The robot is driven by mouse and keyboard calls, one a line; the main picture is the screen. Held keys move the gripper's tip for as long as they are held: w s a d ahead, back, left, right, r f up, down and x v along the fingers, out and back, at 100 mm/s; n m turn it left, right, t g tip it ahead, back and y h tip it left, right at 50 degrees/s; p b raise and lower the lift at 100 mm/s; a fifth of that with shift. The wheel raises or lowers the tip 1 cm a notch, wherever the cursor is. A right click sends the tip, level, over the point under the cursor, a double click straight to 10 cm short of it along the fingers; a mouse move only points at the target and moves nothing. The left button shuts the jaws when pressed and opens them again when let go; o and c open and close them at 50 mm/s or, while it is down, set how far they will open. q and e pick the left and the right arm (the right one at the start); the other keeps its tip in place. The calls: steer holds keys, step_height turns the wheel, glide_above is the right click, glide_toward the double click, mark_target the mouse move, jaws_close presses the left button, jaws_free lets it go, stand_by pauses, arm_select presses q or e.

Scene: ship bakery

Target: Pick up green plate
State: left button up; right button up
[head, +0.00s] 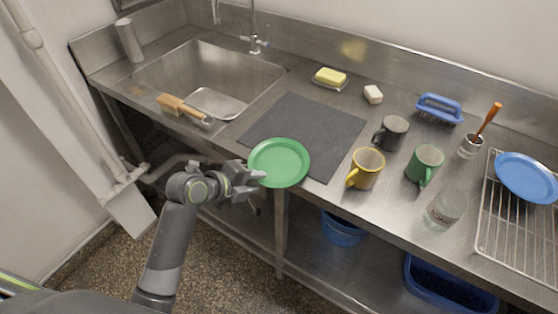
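The green plate (279,162) is round, with a raised rim. It appears at the front edge of the steel counter, overlapping the near-left part of a dark grey mat (318,124). My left gripper (256,176) is at the plate's left rim, its fingertips touching or very close to it. I cannot tell whether the fingers are closed on the rim, or whether the plate rests on the counter or is slightly raised. My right gripper is out of view.
A yellow mug (367,169), a dark mug (392,131), a green mug (425,163) and a glass jar (444,209) stand right of the plate. A brush (184,107) lies by the sink (208,72). A blue plate (527,177) is on the rack (498,238).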

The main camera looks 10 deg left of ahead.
arm_select(q)
steer(key=shift+w+d+f, duration=0.15)
steer(key=shift+w+f, duration=0.1)
jaws_close()
steer(key=shift+r, duration=0.1)
